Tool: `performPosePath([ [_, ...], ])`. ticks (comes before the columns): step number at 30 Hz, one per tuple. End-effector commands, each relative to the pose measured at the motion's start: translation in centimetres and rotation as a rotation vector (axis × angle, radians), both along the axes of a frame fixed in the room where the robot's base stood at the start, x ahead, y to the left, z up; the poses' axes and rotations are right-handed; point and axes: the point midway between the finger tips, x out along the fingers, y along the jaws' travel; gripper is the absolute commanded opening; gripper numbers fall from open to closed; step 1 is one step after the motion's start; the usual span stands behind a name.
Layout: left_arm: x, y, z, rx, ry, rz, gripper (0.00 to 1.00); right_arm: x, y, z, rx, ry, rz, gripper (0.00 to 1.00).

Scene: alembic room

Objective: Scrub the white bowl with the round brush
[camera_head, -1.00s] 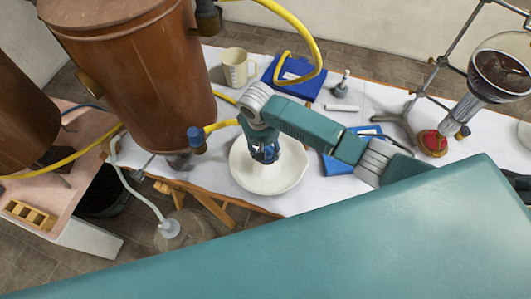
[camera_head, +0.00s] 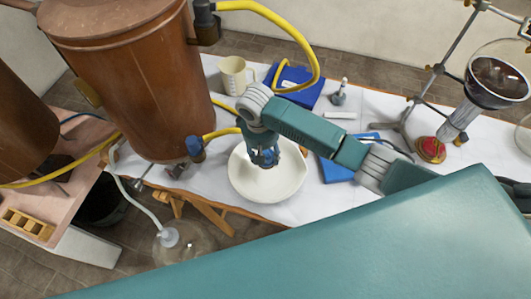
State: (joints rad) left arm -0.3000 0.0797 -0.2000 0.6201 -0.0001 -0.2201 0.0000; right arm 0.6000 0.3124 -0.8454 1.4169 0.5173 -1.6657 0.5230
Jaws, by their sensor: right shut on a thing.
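The white bowl (camera_head: 285,184) stands on the white-covered table near its front edge. My right gripper (camera_head: 265,158) points down over the inside of the bowl, its blue fingers near the bowl's middle. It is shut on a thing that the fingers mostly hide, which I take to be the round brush. I cannot tell whether the brush touches the bowl. My left gripper is not in view.
A large brown vessel (camera_head: 130,85) with yellow hoses stands left of the bowl. A beige mug (camera_head: 233,77), a blue box (camera_head: 297,88), a small grey object with a knob (camera_head: 338,94) and a blue item (camera_head: 337,172) lie around. A glass apparatus (camera_head: 497,80) stands right.

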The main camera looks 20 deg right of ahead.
Motion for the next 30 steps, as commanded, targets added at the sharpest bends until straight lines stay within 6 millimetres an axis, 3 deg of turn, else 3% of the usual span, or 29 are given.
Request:
performPosePath([
  [13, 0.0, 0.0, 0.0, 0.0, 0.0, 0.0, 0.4, 0.0, 0.0, 3.7, 0.0, -0.002, 0.0, 0.16],
  [30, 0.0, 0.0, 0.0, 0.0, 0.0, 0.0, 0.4, 0.0, 0.0, 4.0, 0.0, -0.001, 0.0, 0.16],
])
